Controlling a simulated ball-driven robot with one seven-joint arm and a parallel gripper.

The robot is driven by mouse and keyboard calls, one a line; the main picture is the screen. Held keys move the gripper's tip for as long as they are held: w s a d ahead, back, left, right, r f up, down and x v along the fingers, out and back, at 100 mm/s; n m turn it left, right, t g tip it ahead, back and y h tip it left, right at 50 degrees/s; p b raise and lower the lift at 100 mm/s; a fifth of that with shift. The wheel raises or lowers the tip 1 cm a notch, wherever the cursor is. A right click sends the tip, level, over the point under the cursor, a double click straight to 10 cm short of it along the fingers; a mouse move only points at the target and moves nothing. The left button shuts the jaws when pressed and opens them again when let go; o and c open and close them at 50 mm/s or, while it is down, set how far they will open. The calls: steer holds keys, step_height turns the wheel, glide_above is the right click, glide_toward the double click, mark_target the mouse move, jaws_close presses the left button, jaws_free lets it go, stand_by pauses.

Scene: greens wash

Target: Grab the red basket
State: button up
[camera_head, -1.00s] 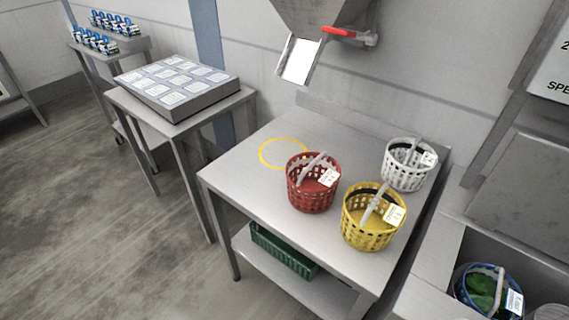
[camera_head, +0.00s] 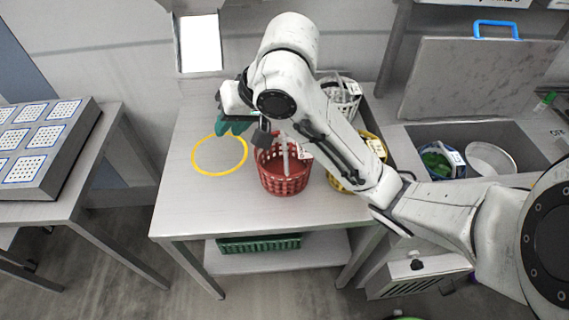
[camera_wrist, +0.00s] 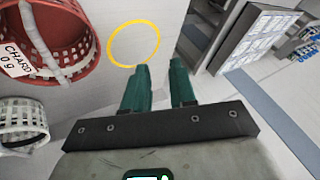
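The red basket (camera_head: 284,180) stands upright on the steel table, with a grey handle raised across its top and a white tag. In the wrist view the red basket (camera_wrist: 78,62) fills the upper left, its tag reading CHARD 0 g. My gripper (camera_head: 234,126) has green fingers and hangs above the table, behind and left of the basket. In the wrist view my gripper (camera_wrist: 160,70) is open, with an empty gap between the fingers. The basket is outside that gap. My arm hides part of the basket's back rim in the head view.
A yellow basket (camera_head: 337,184) stands right of the red one, partly behind my arm. A white basket (camera_head: 350,106) stands at the back right. A yellow ring (camera_head: 194,162) marks clear table left of the red basket. A green crate (camera_head: 260,244) sits on the lower shelf.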

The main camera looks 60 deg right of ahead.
mark_target(285, 143)
steer(key=s+d+f+m+g+h, duration=0.2)
steer(key=s+d+f+m+g, duration=0.1)
steer(key=s+d, duration=0.55)
steer(key=shift+g, duration=0.3)
steer(key=shift+w+d+x, duration=0.1)
steer(key=shift+d+x, duration=0.1)
steer(key=shift+x, duration=1.6)
steer(key=shift+w+d+x, duration=0.1)
steer(key=shift+d+x, duration=0.1)
steer(key=shift+x, duration=1.65)
steer(key=shift+w+d+x, duration=0.15)
steer(key=shift+x, duration=1.65)
steer(key=shift+r, duration=0.1)
steer(key=shift+c, duration=0.3)
jaws_close()
